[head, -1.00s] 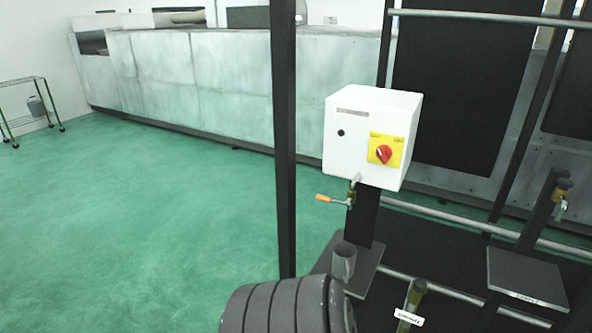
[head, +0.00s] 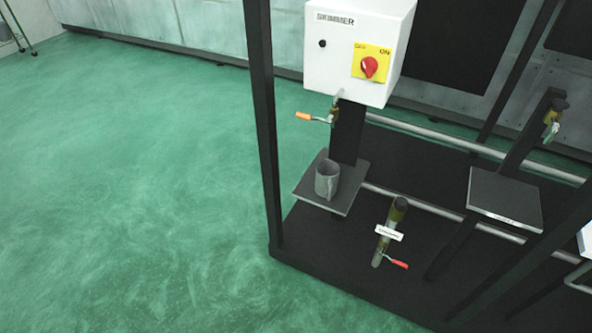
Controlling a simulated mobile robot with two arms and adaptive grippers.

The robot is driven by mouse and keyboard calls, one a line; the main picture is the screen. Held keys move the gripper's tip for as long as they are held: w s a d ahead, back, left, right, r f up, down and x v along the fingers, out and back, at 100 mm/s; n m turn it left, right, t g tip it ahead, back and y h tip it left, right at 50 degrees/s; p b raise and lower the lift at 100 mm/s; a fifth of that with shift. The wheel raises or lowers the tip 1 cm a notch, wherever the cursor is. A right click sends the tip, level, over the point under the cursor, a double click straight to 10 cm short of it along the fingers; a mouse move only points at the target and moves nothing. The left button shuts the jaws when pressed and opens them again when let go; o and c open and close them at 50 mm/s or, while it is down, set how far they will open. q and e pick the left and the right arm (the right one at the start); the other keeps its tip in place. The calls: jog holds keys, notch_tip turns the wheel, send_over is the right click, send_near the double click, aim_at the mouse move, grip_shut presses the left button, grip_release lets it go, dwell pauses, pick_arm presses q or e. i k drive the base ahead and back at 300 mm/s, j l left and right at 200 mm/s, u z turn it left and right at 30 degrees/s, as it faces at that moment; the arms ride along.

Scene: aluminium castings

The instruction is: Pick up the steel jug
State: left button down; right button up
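The steel jug (head: 327,181) is a small grey cylinder with an open top and a handle. In the head view it stands upright on a dark square shelf plate (head: 309,193), below the white control box. Neither of my grippers shows in the head view now, so nothing of mine is seen touching the jug.
A white box labelled SKIMMER (head: 345,48) with a red switch hangs above the jug. An orange-handled valve (head: 318,117) sits between them. A dark post (head: 262,120) rises left of the shelf. A red-handled valve pipe (head: 386,235) stands front right. Green floor (head: 130,200) is clear at left.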

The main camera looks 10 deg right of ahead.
aim_at(327, 171)
jog(key=z, duration=0.6)
jog(key=u, duration=5.9)
jog(key=z, duration=4.15)
jog(key=i+l+z, duration=0.15)
jog(key=l+z, duration=0.35)
jog(key=i+l+z, duration=0.25)
jog(key=z, duration=0.2)
jog(key=i+l+z, duration=0.25)
jog(key=z, duration=0.25)
